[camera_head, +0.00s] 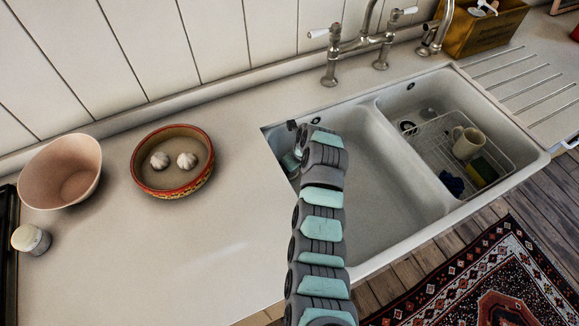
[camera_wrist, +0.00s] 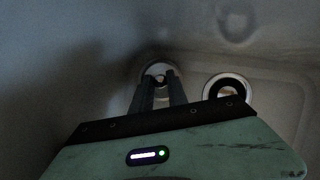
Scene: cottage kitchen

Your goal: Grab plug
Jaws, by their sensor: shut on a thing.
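The plug (camera_wrist: 153,69) is a small round, pale piece with a darker centre, seen in the wrist view near the basin floor. My gripper (camera_wrist: 160,82) has its two dark fingers close together on the plug's middle part, shut on it. The open drain hole (camera_wrist: 228,87), a pale ring around a dark centre, lies just to the right of the plug, apart from it. In the head view my arm reaches down into the left basin of the sink (camera_head: 385,190).
The right basin holds a wire rack (camera_head: 432,140) with a mug (camera_head: 467,143), a sponge (camera_head: 484,170) and a blue cloth (camera_head: 452,183). Taps (camera_head: 362,45) stand behind the sink. A garlic dish (camera_head: 173,190) and a pink bowl (camera_head: 60,172) sit on the left counter.

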